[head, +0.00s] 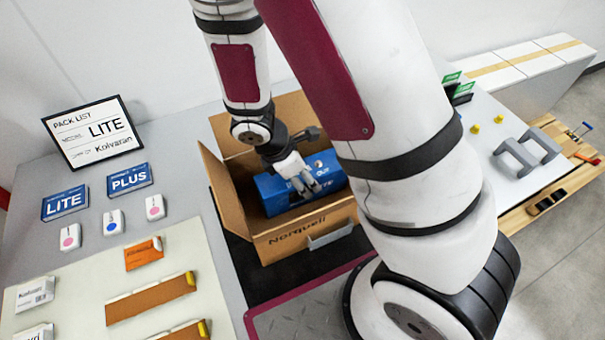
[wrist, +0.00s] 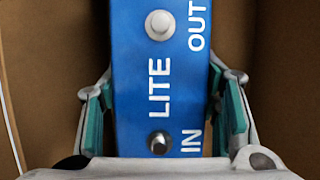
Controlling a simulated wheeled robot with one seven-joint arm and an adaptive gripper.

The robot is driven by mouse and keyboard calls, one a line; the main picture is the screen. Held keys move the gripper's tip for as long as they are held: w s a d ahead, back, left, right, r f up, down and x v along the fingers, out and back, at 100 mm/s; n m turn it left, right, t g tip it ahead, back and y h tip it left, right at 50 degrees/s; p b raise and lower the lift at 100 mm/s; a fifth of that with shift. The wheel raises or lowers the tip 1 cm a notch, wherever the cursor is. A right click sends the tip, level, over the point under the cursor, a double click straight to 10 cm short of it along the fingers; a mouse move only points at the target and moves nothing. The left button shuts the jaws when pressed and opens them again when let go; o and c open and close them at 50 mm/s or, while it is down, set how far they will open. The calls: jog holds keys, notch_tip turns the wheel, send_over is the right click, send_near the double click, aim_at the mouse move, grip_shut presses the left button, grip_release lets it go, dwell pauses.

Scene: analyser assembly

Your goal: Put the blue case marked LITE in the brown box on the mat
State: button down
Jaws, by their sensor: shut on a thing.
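The blue case marked LITE (head: 274,198) is inside the open brown box (head: 298,238) on the dark mat (head: 239,262) in the head view. My gripper (head: 302,184) reaches down into the box and is shut on the case. In the wrist view the case (wrist: 135,60) lies between my teal finger pads, with LITE, IN and OUT and two round knobs on its face. Brown box wall (wrist: 45,60) shows on both sides of it. The case's underside is hidden, so I cannot tell whether it touches the box floor.
The box's flaps stand open. Blue LITE (head: 65,203) and PLUS (head: 130,180) cards and a pack list sign (head: 93,133) are on the left. A pale mat (head: 75,270) holds an orange box (head: 144,253) and brown trays. Grey handles (head: 527,152) stand at the right.

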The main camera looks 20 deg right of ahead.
jog(key=shift+c, duration=2.4)
grip_release()
jog(key=shift+r+p, duration=2.1)
jog(key=shift+r, duration=0.9)
jog(key=shift+r+p, duration=1.5)
jog(key=shift+r, duration=1.5)
